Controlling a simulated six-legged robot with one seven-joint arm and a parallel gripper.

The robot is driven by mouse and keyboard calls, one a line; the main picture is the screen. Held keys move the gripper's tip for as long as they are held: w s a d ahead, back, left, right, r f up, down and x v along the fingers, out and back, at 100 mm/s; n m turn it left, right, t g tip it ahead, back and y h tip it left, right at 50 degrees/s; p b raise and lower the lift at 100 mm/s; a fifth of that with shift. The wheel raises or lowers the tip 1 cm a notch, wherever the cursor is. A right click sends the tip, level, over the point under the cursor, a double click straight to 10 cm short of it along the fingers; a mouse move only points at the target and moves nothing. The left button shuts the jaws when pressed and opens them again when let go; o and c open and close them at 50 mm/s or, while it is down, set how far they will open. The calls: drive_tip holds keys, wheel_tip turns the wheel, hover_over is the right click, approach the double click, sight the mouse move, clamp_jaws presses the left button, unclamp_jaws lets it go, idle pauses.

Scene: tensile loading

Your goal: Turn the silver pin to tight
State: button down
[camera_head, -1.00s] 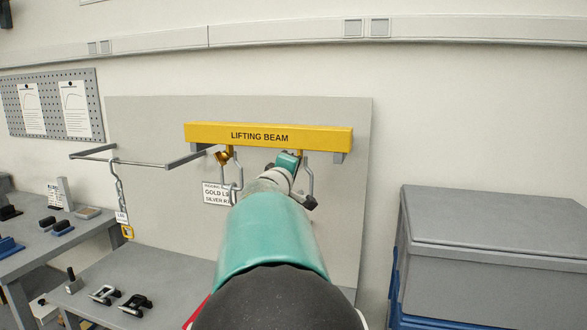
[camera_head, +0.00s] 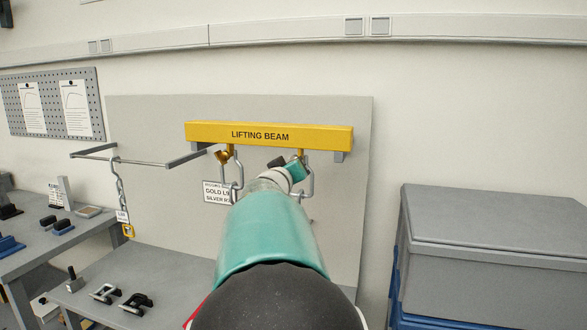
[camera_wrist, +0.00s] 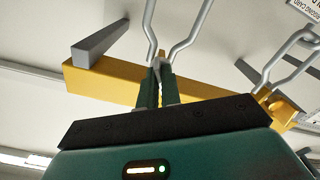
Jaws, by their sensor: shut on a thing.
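The yellow lifting beam (camera_head: 262,135) hangs in front of a grey panel. Under its right end hangs a silver shackle (camera_head: 310,182), partly hidden by my arm in the head view. In the wrist view, my gripper (camera_wrist: 157,80) is shut on the small silver pin (camera_wrist: 156,64) close to the beam, at this shackle's end. The fingers hide most of the pin, and its thread cannot be seen. The left shackle (camera_head: 236,188) hangs from the beam with a gold pin (camera_head: 222,156), which stands apart from my gripper.
A sign (camera_head: 215,192) naming gold and silver is on the panel behind the left shackle. A metal rail with a hanging chain (camera_head: 119,185) is at left. A bench (camera_head: 165,270) with loose shackles stands below, and a grey cabinet (camera_head: 490,230) stands at right.

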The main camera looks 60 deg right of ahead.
drive_tip(key=shift+f, duration=0.1)
idle(0.4)
drive_tip(key=c, duration=1.6)
unclamp_jaws()
drive_tip(key=shift+a, duration=0.15)
drive_tip(key=s+a, duration=0.2)
drive_tip(key=a, duration=1.1)
drive_tip(key=shift+a, duration=0.2)
drive_tip(key=shift+s, duration=0.1)
